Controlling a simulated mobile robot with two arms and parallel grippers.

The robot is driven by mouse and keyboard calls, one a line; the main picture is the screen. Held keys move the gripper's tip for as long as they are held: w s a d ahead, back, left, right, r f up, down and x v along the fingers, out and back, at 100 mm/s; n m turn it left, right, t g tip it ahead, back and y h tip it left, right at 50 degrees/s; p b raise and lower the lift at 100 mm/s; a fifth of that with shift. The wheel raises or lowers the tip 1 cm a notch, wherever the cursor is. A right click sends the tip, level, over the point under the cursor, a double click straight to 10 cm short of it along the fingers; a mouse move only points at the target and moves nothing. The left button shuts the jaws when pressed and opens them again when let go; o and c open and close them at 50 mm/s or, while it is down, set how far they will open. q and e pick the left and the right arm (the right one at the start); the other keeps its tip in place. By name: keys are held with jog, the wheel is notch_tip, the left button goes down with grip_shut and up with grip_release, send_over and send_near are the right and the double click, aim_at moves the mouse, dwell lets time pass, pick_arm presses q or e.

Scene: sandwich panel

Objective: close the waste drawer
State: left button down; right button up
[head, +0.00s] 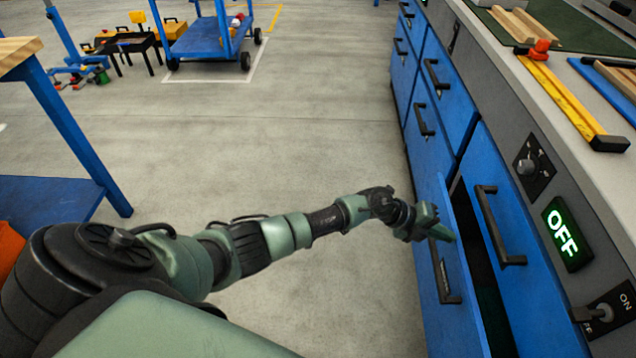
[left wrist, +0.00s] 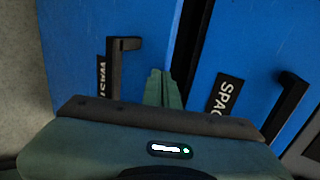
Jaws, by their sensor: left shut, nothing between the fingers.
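The waste drawer (head: 447,318) has a blue front with a black handle (head: 444,268) and stands partly out from the cabinet, with a dark gap behind its front. In the left wrist view its blue front (left wrist: 75,40) carries a partly hidden label beginning "WAST", beside its handle (left wrist: 122,60). My left gripper (head: 442,233) is shut and empty, its tips at the upper part of the drawer front. In the left wrist view the closed fingers (left wrist: 165,88) overlap the drawer front near the dark gap; contact cannot be told. My right gripper is out of view.
A blue panel with a handle (head: 497,225) lies right of the gap; its label begins "SPA" in the left wrist view (left wrist: 228,95). A lit OFF sign (head: 563,234) and a switch (head: 605,312) are on the grey panel. The floor (head: 300,150) left of the cabinet is clear.

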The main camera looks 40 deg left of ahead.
pick_arm(q)
jog(key=w+d, duration=0.3)
jog(key=d, duration=0.2)
jog(key=shift+w+b, duration=0.25)
jog(key=shift+b, duration=0.1)
jog(key=shift+d+r, duration=0.15)
